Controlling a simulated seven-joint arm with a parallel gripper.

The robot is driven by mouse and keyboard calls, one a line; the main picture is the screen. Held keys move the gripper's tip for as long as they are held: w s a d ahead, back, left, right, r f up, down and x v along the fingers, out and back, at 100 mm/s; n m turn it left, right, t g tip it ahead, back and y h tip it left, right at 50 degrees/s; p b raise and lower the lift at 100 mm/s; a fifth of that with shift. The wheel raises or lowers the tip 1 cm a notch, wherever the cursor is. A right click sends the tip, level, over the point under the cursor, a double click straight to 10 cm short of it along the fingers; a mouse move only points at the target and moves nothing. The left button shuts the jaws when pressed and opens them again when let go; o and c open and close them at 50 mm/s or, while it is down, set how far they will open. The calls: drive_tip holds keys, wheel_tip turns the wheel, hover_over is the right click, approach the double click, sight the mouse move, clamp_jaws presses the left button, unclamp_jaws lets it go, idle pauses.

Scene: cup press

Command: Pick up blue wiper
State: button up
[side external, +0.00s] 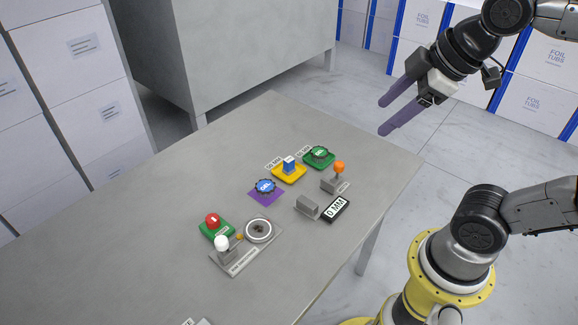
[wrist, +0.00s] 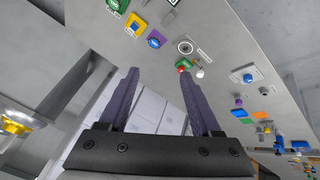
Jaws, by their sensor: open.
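My gripper (side external: 383,117) is open and empty, high beyond the table's right edge and well apart from the objects. Its two purple fingers also show in the wrist view (wrist: 158,73). A small upright blue block (side external: 289,162) stands on a yellow plate (side external: 279,175). A round blue toothed piece (side external: 264,186) lies on a purple square (side external: 254,195). I cannot tell for certain which blue piece is the wiper. In the wrist view, the blue block (wrist: 136,27) and the round blue piece (wrist: 155,41) are at the top.
On the grey table (side external: 150,235) are a green round piece (side external: 319,152), an orange-knobbed lever (side external: 339,168), a grey block (side external: 307,206), a "0 MM" display (side external: 336,209), a red button (side external: 212,220), a white-knobbed lever (side external: 222,243) and a round press seat (side external: 258,230).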

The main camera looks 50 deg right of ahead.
drive_tip(key=w+r+n, duration=0.2)
drive_tip(key=w+n, duration=0.2)
drive_tip(key=w, duration=0.3)
drive_tip(key=n+g, duration=0.6)
hover_over(289, 159)
wheel_tip(289, 159, down, 31)
drive_tip(key=shift+s+d+f, duration=0.1)
drive_tip(key=shift+s+f, duration=0.05)
drive_tip(key=shift+f, duration=3.05)
clamp_jaws()
